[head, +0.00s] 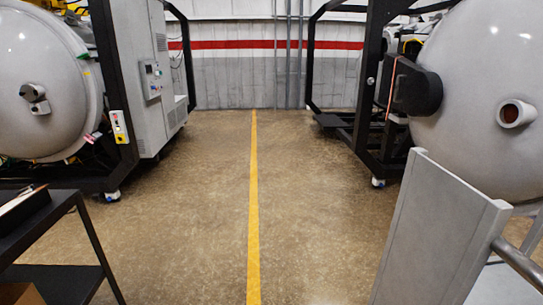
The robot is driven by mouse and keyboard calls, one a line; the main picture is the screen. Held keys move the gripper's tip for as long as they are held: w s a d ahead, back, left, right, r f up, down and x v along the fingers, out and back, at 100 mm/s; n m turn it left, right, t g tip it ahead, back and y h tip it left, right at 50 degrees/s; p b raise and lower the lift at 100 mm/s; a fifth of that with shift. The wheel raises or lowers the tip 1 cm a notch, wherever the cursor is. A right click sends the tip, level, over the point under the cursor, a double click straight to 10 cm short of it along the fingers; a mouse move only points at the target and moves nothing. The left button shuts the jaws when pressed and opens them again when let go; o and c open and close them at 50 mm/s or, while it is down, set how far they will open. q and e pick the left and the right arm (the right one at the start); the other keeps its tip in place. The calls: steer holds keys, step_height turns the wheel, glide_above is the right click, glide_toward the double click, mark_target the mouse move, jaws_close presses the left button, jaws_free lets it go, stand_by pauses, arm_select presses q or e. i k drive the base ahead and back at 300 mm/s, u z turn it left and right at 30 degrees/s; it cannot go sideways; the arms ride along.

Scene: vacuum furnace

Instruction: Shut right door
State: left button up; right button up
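A large light-grey domed furnace door (478,115) stands at the right, cut off by the right edge. It has a round port (514,113) on its face and a dark bracket (416,88) at its left side. The view does not show clearly whether this door is open or closed. A similar grey domed door (50,65) with a small port fitting (35,97) is at the left. Neither of my grippers shows in the head view.
A grey upright panel (437,235) with a metal bar (517,265) stands in front of the right door. A dark table (62,205) is at the lower left. The middle floor (310,200), with its yellow line (253,190), is clear between the black furnace frames.

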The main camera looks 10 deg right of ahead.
mark_target(455, 90)
steer(key=i, duration=2.75)
steer(key=z, duration=1.6)
steer(key=i, duration=2)
steer(key=z, duration=0.1)
